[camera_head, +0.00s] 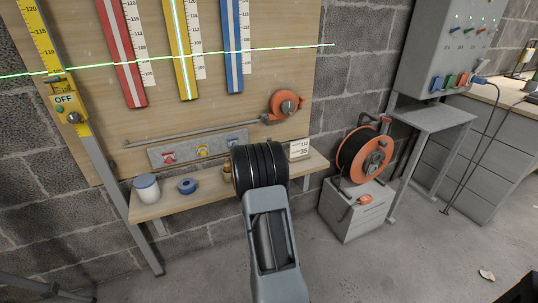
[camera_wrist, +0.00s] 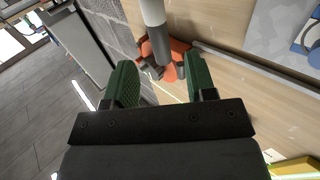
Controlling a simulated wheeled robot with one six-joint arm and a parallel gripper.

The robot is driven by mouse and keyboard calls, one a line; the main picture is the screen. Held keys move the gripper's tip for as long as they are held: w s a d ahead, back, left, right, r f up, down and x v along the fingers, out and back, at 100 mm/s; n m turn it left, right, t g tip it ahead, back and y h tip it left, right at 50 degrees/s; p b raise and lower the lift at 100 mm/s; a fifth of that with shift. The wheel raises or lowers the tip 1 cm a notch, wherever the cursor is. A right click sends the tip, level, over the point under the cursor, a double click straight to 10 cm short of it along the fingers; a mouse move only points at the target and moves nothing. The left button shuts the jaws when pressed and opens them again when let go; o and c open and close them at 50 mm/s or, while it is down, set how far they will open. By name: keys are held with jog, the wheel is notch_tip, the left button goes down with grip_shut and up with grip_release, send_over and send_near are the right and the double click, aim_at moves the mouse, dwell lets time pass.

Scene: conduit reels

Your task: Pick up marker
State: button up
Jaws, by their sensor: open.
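No marker is plainly recognisable as such. In the wrist view a white and grey cylinder (camera_wrist: 153,22) comes in from the top edge and meets an orange fitting (camera_wrist: 178,52) on the wooden board. It may be the marker, but I cannot tell. My gripper (camera_wrist: 160,72) is open, its two green fingers wide apart with nothing visible held. The cylinder's grey end lies in line with the gap between the fingertips. In the head view my arm hides the gripper. An orange round fitting (camera_head: 286,96) sits on the board beyond it.
A narrow shelf (camera_head: 160,208) under the board holds a white tub (camera_head: 146,188), blue tape (camera_head: 187,186) and a small sign (camera_head: 299,149). A grey rail (camera_head: 195,132) crosses the board. An orange cable reel (camera_head: 373,160) stands on a cabinet at right.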

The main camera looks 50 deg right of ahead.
jog(key=b+x, duration=0.1)
jog(key=x, duration=0.4)
jog(key=shift+w+r, duration=0.1)
jog(key=shift+r, duration=0.05)
jog(key=shift+c, duration=0.3)
grip_shut()
